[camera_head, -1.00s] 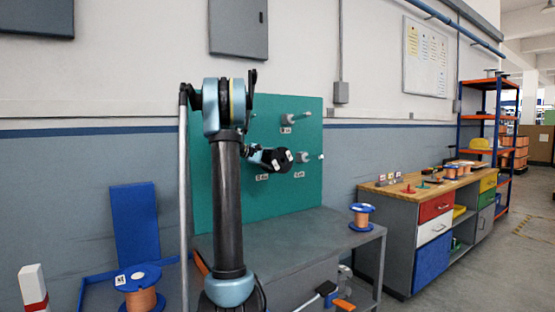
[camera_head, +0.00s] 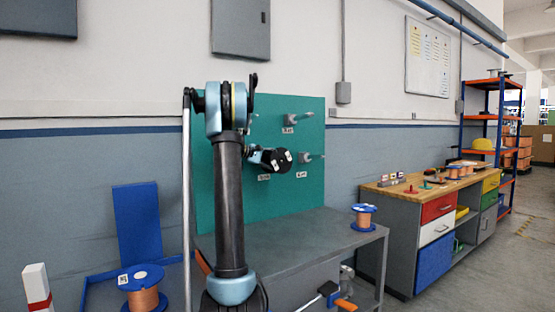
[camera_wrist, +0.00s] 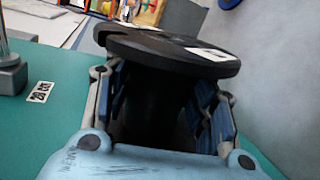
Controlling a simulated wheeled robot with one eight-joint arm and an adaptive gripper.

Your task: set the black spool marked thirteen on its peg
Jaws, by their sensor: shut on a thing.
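My gripper (camera_head: 258,156) is shut on a black spool (camera_head: 276,162) in front of the green board (camera_head: 231,195). In the wrist view the spool's black flange (camera_wrist: 165,48) lies across the fingers of my gripper (camera_wrist: 165,100), with a white label (camera_wrist: 207,54) on its face; the number is too blurred to read. Pegs stick out of the board: an upper one (camera_head: 299,118) and a lower right one (camera_head: 312,157), both bare, with small label plates below. Another label plate (camera_head: 264,177) sits under the held spool; any peg there is hidden by the spool and gripper.
A grey table (camera_head: 345,236) stands below the board, with an orange spool with blue flanges (camera_head: 363,215) at its right. Another such spool (camera_head: 142,288) sits at the lower left. A grey upright pole (camera_head: 186,200) stands left of my arm. A workbench (camera_head: 408,191) stands at the right.

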